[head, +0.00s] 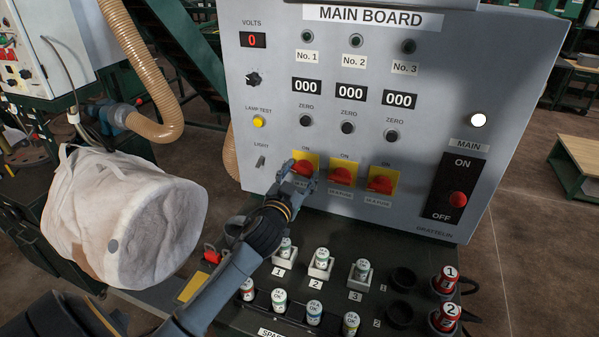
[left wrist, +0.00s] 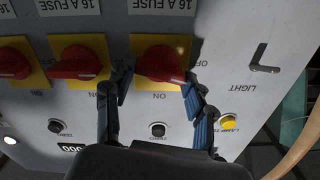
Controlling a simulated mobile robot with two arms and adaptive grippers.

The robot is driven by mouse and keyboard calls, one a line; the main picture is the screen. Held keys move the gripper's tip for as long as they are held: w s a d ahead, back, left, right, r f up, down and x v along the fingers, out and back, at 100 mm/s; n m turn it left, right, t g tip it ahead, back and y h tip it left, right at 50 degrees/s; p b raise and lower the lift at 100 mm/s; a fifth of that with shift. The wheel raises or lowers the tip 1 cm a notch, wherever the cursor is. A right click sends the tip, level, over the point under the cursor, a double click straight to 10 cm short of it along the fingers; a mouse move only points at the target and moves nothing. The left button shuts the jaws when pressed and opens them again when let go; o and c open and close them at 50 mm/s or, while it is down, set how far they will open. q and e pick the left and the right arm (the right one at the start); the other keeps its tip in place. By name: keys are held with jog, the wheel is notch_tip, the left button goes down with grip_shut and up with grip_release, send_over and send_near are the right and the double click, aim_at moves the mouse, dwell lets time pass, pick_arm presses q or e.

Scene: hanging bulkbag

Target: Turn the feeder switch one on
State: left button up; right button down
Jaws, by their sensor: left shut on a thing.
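Feeder switch one is the leftmost red knob (head: 303,167) on a yellow plate, low on the grey main board (head: 400,130). My left gripper (head: 297,180) is at it, shut on the knob. In the left wrist view, seen upside down, the red knob (left wrist: 160,64) is between my two fingers (left wrist: 156,84). ON and OFF labels show beside its plate. Which label the knob points to is hard to tell. My right gripper is not in view.
Two similar red knobs, the second (head: 342,175) and the third (head: 382,184), sit close to the right. A main switch (head: 458,199) is further right. Fuses (head: 320,259) and sockets fill the ledge below. A white bag (head: 130,215) and a ribbed hose (head: 145,75) are left.

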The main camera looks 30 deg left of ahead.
pick_arm(q)
jog(key=m+p, duration=0.1)
jog(key=m, duration=0.2)
jog(key=shift+m, duration=0.4)
jog(key=m, duration=0.3)
jog(key=shift+d+m+p, duration=0.15)
jog(key=shift+m+p, duration=0.15)
jog(key=shift+p, duration=0.1)
jog(key=m, duration=0.3)
jog(key=shift+m+p, duration=0.3)
jog(key=shift+p, duration=0.1)
jog(key=shift+f+m+p, duration=0.15)
jog(key=shift+m+p, duration=0.2)
jog(key=shift+m, duration=1.55)
jog(key=o, duration=1.2)
jog(key=shift+w, duration=0.1)
jog(key=shift+c, duration=0.2)
